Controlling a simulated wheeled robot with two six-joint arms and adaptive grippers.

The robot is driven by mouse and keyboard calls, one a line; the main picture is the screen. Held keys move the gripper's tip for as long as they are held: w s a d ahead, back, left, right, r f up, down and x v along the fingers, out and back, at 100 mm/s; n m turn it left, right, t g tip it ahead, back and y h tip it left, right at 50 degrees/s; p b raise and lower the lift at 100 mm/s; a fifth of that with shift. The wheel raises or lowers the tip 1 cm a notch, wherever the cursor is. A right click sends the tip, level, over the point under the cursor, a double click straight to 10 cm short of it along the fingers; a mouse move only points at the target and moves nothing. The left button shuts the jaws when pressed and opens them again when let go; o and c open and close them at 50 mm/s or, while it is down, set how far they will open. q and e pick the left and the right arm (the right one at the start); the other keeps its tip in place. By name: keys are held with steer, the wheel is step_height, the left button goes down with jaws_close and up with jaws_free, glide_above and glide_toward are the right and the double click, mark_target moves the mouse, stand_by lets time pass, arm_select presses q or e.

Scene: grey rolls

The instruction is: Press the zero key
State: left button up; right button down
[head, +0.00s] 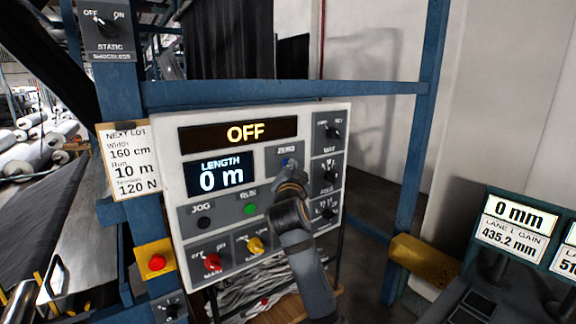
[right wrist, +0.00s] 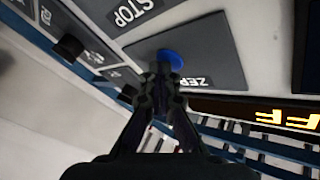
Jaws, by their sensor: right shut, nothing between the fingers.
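The blue zero key (head: 287,162) sits under the ZERO label on the grey-white control panel (head: 265,113). In the right wrist view the zero key (right wrist: 171,58) shows as a blue round button on a dark plate, partly covered by my fingertips. My right gripper (head: 290,180) is shut and empty, with its tips at the key's lower edge in the head view. In the right wrist view the shut fingertips (right wrist: 160,75) overlap the key; I cannot tell whether they touch it. The length display (head: 220,175) reads 0 m. My left gripper is not in view.
Around the key are the OFF display (head: 245,133), the black jog button (head: 204,222), the green run button (head: 250,209), and red (head: 212,262) and yellow (head: 255,245) knobs. Black knobs (head: 332,131) line the panel's right side. Blue frame posts (head: 415,130) surround the panel.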

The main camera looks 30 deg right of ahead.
steer(key=shift+s, duration=0.8)
steer(key=s, duration=0.1)
steer(key=s+b, duration=0.1)
steer(key=s, duration=0.3)
steer(key=shift+d, duration=0.25)
steer(key=shift+f, duration=0.1)
stand_by(0.5)
